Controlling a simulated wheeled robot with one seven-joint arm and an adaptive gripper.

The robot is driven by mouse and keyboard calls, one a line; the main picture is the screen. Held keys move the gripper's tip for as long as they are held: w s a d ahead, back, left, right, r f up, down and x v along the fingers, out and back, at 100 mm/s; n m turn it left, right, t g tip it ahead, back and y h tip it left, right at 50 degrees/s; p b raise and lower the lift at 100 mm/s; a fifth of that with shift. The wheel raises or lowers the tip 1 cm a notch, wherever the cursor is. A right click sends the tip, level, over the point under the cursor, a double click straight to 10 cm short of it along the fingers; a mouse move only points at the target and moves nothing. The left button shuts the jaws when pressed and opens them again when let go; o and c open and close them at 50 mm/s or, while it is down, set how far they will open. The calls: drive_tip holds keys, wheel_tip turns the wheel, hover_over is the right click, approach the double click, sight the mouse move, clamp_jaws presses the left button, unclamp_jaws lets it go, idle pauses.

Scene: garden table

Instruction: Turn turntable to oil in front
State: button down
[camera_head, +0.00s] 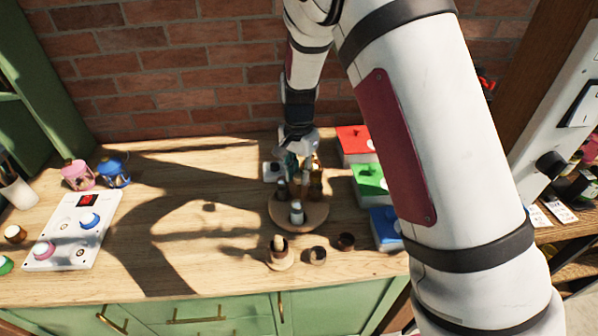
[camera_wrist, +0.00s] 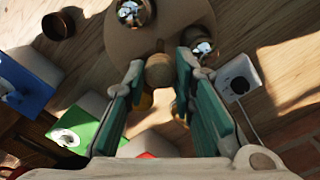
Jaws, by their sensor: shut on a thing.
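The round wooden turntable (camera_head: 309,222) stands in the middle of the counter; part of it shows in the wrist view (camera_wrist: 172,22). A silver-topped shaker (camera_head: 296,212) is at its front, and a darker one (camera_head: 282,188) is at its left; their shiny tops show in the wrist view. An amber bottle (camera_head: 316,188), probably the oil, is at the turntable's right, partly hidden by my gripper. My gripper (camera_head: 303,176) is low over the turntable's back.
Red (camera_head: 354,140), green (camera_head: 370,182) and blue (camera_head: 384,228) boxes stand close at the right. Small brown cups (camera_head: 318,255) are in front. A white button panel (camera_head: 72,235) lies at the left. A white device (camera_wrist: 236,77) is behind the turntable. The counter's left middle is clear.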

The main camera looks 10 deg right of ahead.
drive_tip(key=shift+m+p, duration=0.4)
drive_tip(key=shift+m, duration=2.3)
drive_tip(key=shift+m+p, duration=0.35)
drive_tip(key=shift+m, duration=7.85)
drive_tip(key=c, duration=1.3)
unclamp_jaws()
drive_tip(key=shift+c, duration=0.2)
wheel_tip(320, 180, up, 12)
